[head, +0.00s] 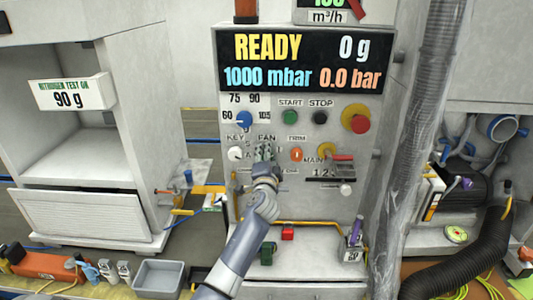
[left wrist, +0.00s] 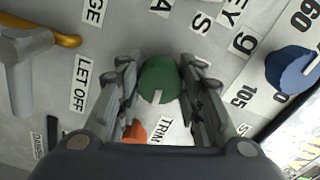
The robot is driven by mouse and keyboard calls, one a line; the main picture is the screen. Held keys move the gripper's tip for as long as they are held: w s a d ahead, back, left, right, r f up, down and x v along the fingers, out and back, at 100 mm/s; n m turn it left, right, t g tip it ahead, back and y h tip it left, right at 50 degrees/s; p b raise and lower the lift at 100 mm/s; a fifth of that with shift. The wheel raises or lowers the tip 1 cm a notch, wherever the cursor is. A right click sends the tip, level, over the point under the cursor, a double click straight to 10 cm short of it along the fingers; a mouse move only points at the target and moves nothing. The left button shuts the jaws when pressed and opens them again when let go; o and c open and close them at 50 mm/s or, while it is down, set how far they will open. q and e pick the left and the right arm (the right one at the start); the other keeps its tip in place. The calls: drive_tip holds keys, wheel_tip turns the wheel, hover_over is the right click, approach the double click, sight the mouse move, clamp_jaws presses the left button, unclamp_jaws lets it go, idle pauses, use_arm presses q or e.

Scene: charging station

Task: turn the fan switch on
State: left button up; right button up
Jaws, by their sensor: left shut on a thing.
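The fan switch is a round green knob that shows in the left wrist view (left wrist: 159,78) with a white pointer mark on its lower edge in that view. In the head view it is mostly hidden behind my left gripper (head: 264,156), under the FAN label (head: 267,137). My left gripper's two fingers stand on either side of the knob and are shut on it. My left arm reaches up to the panel from below. My right gripper is not in view.
The panel (head: 350,215) has a blue knob (head: 244,119), a white KEY knob (head: 236,153), an orange TRIM knob (head: 296,154), a green START button (head: 290,117) and a large red button (head: 359,123) nearby. A display (head: 300,60) reads READY. A grey hose (head: 415,150) hangs at right.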

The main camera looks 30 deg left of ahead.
use_arm(q)
drive_tip(key=shift+a+r+m, duration=0.1)
drive_tip(key=shift+r+m, duration=0.3)
drive_tip(key=shift+m, duration=0.2)
drive_tip(key=o, duration=1)
drive_tip(key=shift+o, duration=0.5)
drive_tip(key=shift+s+d+f, duration=0.4)
drive_tip(key=shift+f, duration=0.3)
drive_tip(key=shift+s+d+f, duration=0.15)
drive_tip(key=shift+d+f, duration=0.05)
drive_tip(key=shift+f, duration=0.25)
drive_tip(key=r+v, duration=0.1)
drive_tip(key=v, duration=0.9)
drive_tip(key=shift+s+r, duration=0.25)
drive_tip(key=shift+s, duration=0.1)
